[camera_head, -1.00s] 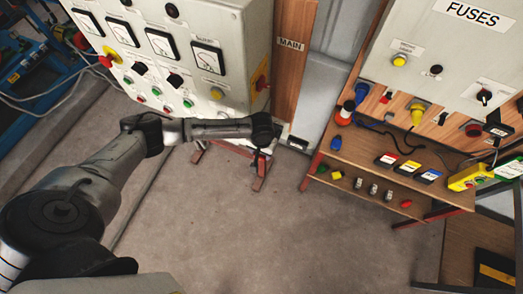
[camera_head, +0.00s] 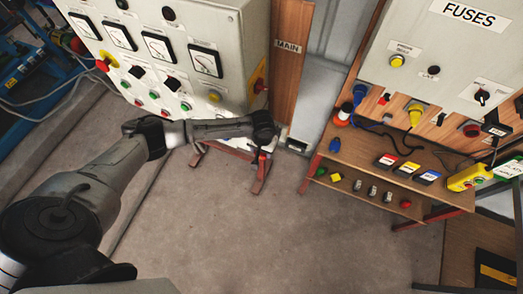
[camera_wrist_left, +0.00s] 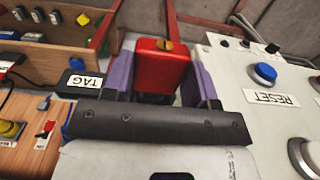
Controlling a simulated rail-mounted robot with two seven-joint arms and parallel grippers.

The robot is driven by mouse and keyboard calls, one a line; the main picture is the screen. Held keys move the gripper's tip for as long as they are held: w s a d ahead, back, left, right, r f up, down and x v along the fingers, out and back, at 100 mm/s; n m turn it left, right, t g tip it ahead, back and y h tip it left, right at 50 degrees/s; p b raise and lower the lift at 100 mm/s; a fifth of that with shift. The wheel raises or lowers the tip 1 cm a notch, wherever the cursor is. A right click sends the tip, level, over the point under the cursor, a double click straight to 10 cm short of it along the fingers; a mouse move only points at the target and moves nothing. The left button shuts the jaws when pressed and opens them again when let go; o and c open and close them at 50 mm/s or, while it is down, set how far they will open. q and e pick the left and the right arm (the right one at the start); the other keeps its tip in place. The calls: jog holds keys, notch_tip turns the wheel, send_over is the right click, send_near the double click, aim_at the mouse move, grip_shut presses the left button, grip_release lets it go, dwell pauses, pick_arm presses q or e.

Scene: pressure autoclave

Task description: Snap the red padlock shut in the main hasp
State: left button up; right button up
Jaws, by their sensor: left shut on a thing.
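The red padlock (camera_wrist_left: 162,72) is held between the purple fingers of my left gripper (camera_wrist_left: 160,85) in the left wrist view, with a brass-coloured spot on its facing side. In the head view my left gripper (camera_head: 263,148) points down beside the right side of the grey cabinet, below the red switch on a yellow plate (camera_head: 259,86). The padlock's shackle cannot be made out. I cannot pick out the main hasp for certain; a MAIN label (camera_head: 288,46) is on the wooden board right of the cabinet. My right gripper is not in view.
The grey control cabinet (camera_head: 232,20) stands left of the gripper, on red legs. A wooden shelf unit (camera_head: 350,150) with plugs, coloured boxes and small parts is at right, under the FUSES box (camera_head: 440,60). The floor (camera_head: 250,230) between and in front is clear.

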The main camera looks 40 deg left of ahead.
pick_arm(q)
jog(key=shift+w+a+b, duration=0.15)
jog(key=shift+w, duration=0.35)
jog(key=shift+w+a+b, duration=0.15)
jog(key=shift+w, duration=0.35)
jog(key=shift+w+a, duration=0.2)
jog(key=shift+w, duration=0.45)
jog(key=o, duration=1.1)
jog(key=shift+c, duration=0.2)
jog(key=shift+r, duration=0.15)
notch_tip(320, 180, up, 9)
jog(key=p, duration=0.9)
jog(key=shift+p, duration=0.35)
jog(key=shift+r, duration=2.3)
